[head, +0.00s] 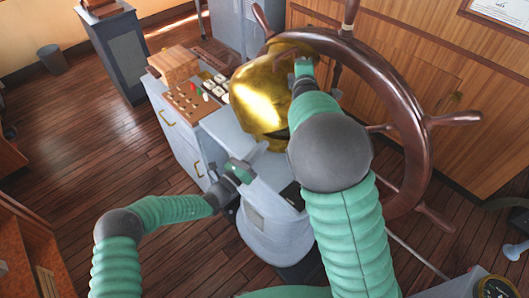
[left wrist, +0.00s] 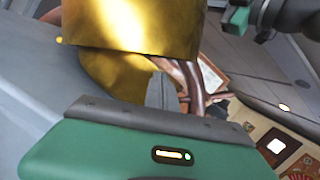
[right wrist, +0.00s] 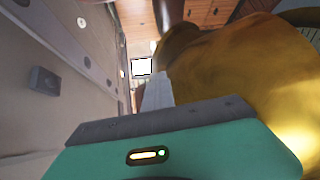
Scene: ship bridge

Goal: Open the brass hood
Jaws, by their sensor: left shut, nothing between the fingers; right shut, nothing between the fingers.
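The shiny brass hood (head: 262,95) sits on top of the grey pedestal (head: 275,235), in front of the wheel. A dark gap shows at its lower front edge; I cannot tell whether it is tilted open. My left gripper (head: 255,152) is shut and empty, low at the hood's near left side. In the left wrist view the hood (left wrist: 130,25) is just beyond the finger. My right gripper (head: 304,68) is shut and empty at the hood's upper right. In the right wrist view the hood (right wrist: 235,75) fills the right side. Contact is unclear in both cases.
The large wooden ship's wheel (head: 405,110) stands close behind and right of the hood. A grey console (head: 175,130) with switches and a wooden box (head: 173,65) is to the left. The plank floor (head: 95,150) at left is clear.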

